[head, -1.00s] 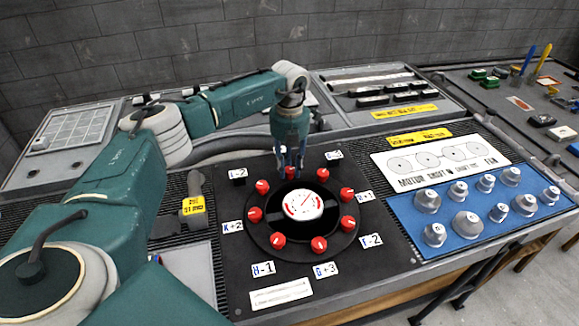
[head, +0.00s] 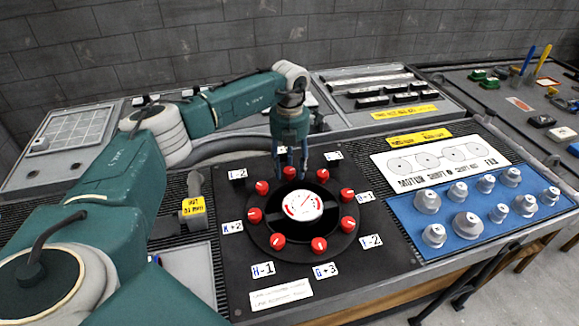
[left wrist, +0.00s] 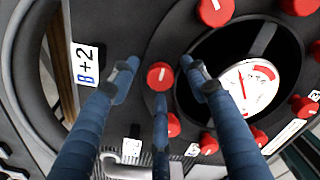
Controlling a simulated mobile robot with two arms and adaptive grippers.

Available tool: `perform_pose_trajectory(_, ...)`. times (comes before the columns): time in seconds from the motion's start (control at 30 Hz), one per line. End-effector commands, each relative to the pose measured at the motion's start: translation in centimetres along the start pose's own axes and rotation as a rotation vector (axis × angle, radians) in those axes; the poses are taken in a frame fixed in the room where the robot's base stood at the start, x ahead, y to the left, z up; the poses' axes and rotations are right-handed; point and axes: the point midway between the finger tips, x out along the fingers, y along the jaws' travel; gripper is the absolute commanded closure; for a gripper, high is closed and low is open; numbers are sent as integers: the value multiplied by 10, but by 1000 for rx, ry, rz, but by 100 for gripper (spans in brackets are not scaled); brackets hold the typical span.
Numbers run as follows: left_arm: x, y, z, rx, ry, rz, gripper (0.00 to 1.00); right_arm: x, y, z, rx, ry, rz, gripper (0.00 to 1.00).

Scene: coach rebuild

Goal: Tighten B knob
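The red B knob (left wrist: 160,76) has a white mark and sits on the dark ring next to the "B+2" label (left wrist: 86,64). In the head view the B knob (head: 290,173) is at the back of the ring. My left gripper (head: 291,172) points down at it. In the left wrist view the gripper's three blue fingers (left wrist: 157,74) are spread about the knob, with gaps at its left and right. One finger overlaps the knob's lower edge; I cannot tell whether it touches. The gripper is open. My right gripper is in neither view.
Several other red knobs (head: 347,195) ring the white round gauge (head: 303,205), close to the fingers. A blue tray (head: 400,208) with grey knobs is at right. A grey handle with a yellow tag (head: 193,206) stands left of the ring.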

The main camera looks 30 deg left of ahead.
Motion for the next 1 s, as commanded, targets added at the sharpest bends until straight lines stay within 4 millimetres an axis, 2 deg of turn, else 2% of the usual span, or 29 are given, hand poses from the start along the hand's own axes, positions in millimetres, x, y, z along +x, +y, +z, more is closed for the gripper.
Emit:
perform_pose_trajectory(0.27,-5,0,0,-1,1,0,54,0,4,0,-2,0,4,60)
perform_pose_trajectory(0.37,-18,0,0,-1,-1,0,54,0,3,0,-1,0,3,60)
perform_pose_trajectory(0.73,-94,0,1,-1,-2,0,54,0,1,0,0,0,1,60)
perform_pose_trajectory(0.9,-114,0,0,0,0,-1,54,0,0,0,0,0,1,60)
perform_pose_trajectory(1.0,-118,0,0,0,1,0,54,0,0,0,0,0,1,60)
